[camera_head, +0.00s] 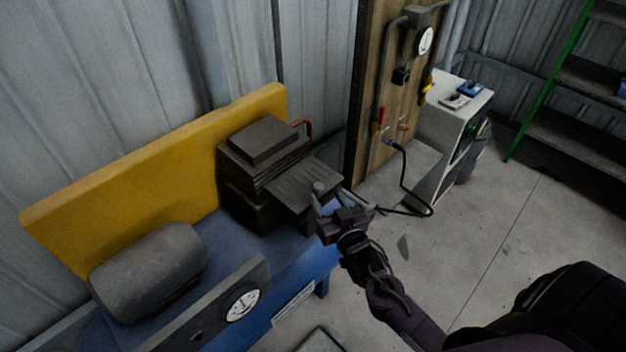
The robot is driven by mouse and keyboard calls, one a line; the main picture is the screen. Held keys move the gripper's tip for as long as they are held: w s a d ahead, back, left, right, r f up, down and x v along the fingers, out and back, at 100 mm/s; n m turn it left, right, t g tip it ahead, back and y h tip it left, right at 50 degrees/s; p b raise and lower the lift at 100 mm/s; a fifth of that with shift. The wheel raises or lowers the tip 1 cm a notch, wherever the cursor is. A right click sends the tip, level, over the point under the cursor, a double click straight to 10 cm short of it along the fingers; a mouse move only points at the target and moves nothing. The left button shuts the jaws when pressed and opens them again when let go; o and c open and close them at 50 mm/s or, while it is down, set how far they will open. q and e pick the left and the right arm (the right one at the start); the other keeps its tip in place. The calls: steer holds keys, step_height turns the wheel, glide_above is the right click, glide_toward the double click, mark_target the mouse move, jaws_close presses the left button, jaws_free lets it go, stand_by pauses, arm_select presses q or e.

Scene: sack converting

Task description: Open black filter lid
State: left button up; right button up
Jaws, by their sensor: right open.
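A dark, finned compressor block (258,172) stands on a blue tank (222,243). A flat dark lid-like cover (263,141) sits on top of it. A lower ribbed dark plate (304,184) sticks out at its right side. I cannot tell which of these dark parts is the filter lid. My right gripper (322,197) is open at the right end of the ribbed plate. A small grey knob (319,187) shows between or just behind its fingers; I cannot tell whether they touch it. My left gripper is not in view.
A yellow guard panel (150,165) stands behind the compressor. A grey motor (148,272) and a gauge panel (242,304) are at the left front. A wooden board (375,60) with gauge and pipes, and a white cabinet (440,160), stand right. Floor at right is mostly clear.

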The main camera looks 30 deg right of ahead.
mark_target(320, 189)
steer(key=shift+w+d+f+p, duration=0.1)
steer(key=shift+w+p, duration=0.25)
steer(key=shift+w, duration=2.45)
jaws_close()
